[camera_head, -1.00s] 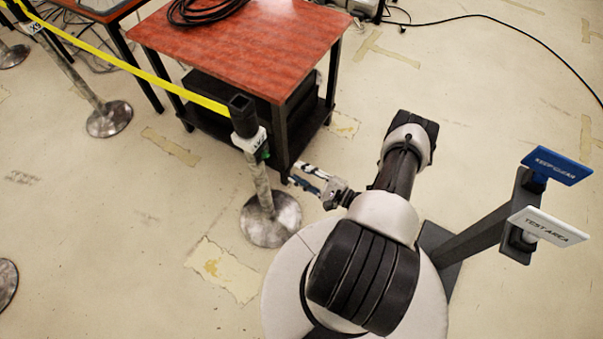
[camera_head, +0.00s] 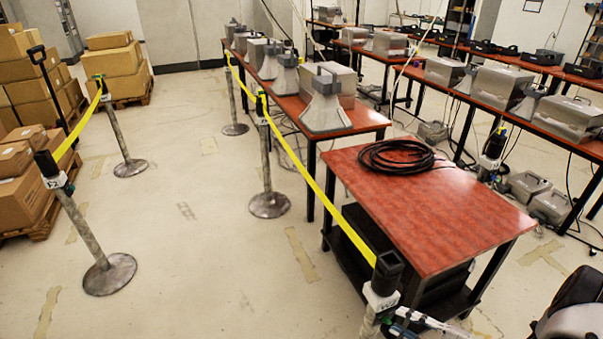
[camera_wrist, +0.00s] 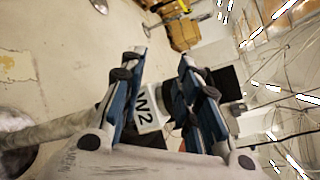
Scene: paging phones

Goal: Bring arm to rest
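My gripper shows in the wrist view (camera_wrist: 161,58), its two blue-padded fingers spread apart with nothing held between them. Behind the gap is the head of a barrier post with a white label (camera_wrist: 147,108) and a dark top. In the head view only the gripper's end (camera_head: 420,322) shows at the bottom edge, right beside the near barrier post (camera_head: 383,285). Whether it touches the post I cannot tell. Part of my arm (camera_head: 572,315) shows at the lower right corner; the rest is out of frame.
A red-topped table (camera_head: 440,205) with a coiled black cable (camera_head: 395,156) stands just beyond the post. A yellow belt (camera_head: 300,170) links several posts. Boxes on pallets (camera_head: 112,70) stand at the left. Open floor (camera_head: 190,250) lies left of the belt.

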